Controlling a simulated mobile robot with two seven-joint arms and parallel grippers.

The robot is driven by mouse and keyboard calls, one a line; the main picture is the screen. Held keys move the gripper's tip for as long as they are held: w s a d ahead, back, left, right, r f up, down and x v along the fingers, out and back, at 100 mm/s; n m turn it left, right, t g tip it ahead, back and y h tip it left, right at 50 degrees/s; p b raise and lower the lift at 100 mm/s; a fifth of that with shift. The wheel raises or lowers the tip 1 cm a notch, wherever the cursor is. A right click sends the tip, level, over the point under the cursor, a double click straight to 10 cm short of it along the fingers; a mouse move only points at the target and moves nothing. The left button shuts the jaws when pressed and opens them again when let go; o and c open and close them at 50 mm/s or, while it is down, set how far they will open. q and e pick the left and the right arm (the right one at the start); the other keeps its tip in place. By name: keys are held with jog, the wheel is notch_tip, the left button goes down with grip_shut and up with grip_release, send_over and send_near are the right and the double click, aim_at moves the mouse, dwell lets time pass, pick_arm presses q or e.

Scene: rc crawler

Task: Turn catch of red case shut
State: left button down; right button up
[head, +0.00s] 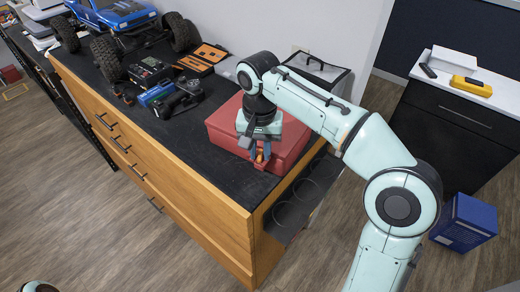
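The red case (292,148) lies with its lid down on the black top of the wooden drawer cabinet, near its front right corner. A small orange catch (260,157) shows low on the case's front side. My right gripper (259,152) reaches down over the front of the case, with its fingertips at the catch. The fingers and wrist hide part of the catch and the case front, so I cannot tell whether the fingers grip it, or how far the catch is turned. My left gripper is out of view; only a bit of my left arm shows at the bottom left.
On the cabinet top (190,135) stand a blue RC crawler (115,17), a charger (150,72), a blue-and-black item (170,97) and an orange-black pouch (203,57). A grey bag (318,68) sits behind the case. A blue box (466,222) stands on the floor at right.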

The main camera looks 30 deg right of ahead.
grip_shut()
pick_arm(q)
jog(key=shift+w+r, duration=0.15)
pick_arm(e)
jog(key=shift+r, duration=0.1)
jog(key=n+p, duration=0.1)
jog(key=n, duration=0.1)
jog(key=shift+r+n, duration=0.1)
jog(key=shift+n, duration=0.3)
jog(key=n, duration=0.2)
jog(key=shift+n+p, duration=0.3)
jog(key=shift+p, duration=0.1)
jog(key=n, duration=0.2)
jog(key=shift+n, duration=0.4)
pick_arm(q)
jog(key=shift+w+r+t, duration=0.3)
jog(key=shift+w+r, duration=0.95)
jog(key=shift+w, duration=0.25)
pick_arm(e)
jog(key=shift+n, duration=2.2)
